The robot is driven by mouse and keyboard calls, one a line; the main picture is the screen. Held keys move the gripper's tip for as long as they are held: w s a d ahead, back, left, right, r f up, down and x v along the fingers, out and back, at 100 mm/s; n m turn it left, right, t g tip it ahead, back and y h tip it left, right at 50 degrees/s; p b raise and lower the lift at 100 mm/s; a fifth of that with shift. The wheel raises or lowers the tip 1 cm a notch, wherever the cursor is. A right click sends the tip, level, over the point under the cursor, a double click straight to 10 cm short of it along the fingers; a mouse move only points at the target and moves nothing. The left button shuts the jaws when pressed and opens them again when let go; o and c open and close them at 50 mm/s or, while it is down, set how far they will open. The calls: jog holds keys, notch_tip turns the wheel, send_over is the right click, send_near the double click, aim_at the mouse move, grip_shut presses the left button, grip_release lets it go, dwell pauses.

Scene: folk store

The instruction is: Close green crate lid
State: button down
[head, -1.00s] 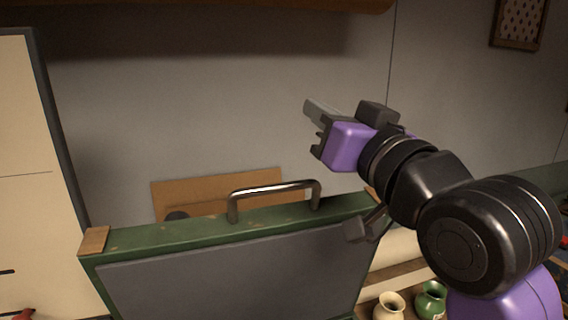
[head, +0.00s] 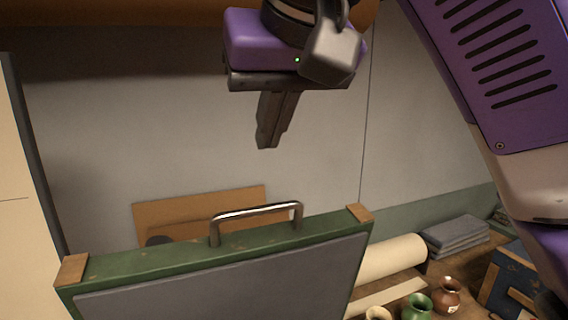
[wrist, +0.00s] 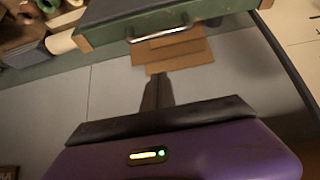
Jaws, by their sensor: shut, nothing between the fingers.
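The green crate lid (head: 190,262) stands raised, with a grey inner panel, wooden corner blocks and a metal handle (head: 258,210) on its top edge. The lid also shows at the top of the wrist view (wrist: 185,22), with its handle (wrist: 165,32). My gripper (head: 266,146) points down with its fingers together and empty. In the head view it appears above the handle, clear of it. In the wrist view the fingers (wrist: 156,76) point toward the handle, with a gap between. The crate's body is out of view.
Brown boards (head: 190,208) lean at the wall behind the lid. To the right are a cream roll (head: 392,258), folded grey cloth (head: 455,235), a green pot (head: 417,306), a brown pot (head: 447,293) and a blue box (head: 510,280). A pale cabinet stands at the left.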

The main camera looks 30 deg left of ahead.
jog(key=shift+w+a+f+p, duration=0.3)
jog(key=shift+f+p, duration=0.15)
jog(key=shift+f, duration=1)
jog(key=shift+w+a+f+p, duration=0.25)
jog(key=shift+a+f+p, duration=0.15)
jog(key=shift+f, duration=1.05)
jog(key=shift+w+a+f+p, duration=0.25)
jog(key=shift+f+p, duration=0.2)
jog(key=shift+f, duration=1)
